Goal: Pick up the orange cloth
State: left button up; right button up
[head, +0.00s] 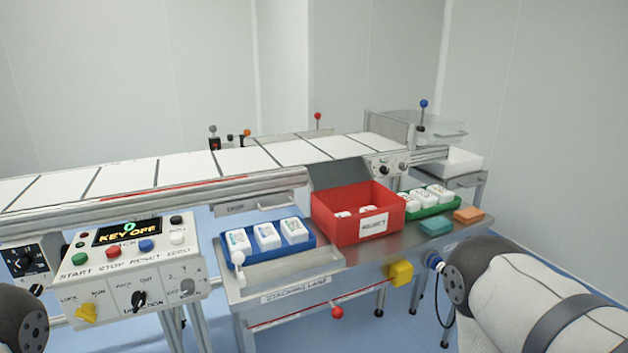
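The orange cloth (468,215) lies folded flat at the right end of the metal stacking table (330,262). A teal cloth (436,226) lies just to its left, nearer the table's front edge. My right arm shows at the lower right, below and in front of the cloths, but its gripper is not in view. Only a dark part of my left arm shows at the lower left edge; that gripper is not in view either. No gripper is seen touching the orange cloth.
A red open bin (335,222) with white packs stands mid-table. A blue tray (304,251) is left of it, a green tray (440,208) right, behind the cloths. The control panel (130,265) stands left.

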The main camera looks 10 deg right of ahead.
aim_at(470, 215)
jog(key=z, duration=1.3)
jog(key=u, duration=3)
jog(key=z, duration=3)
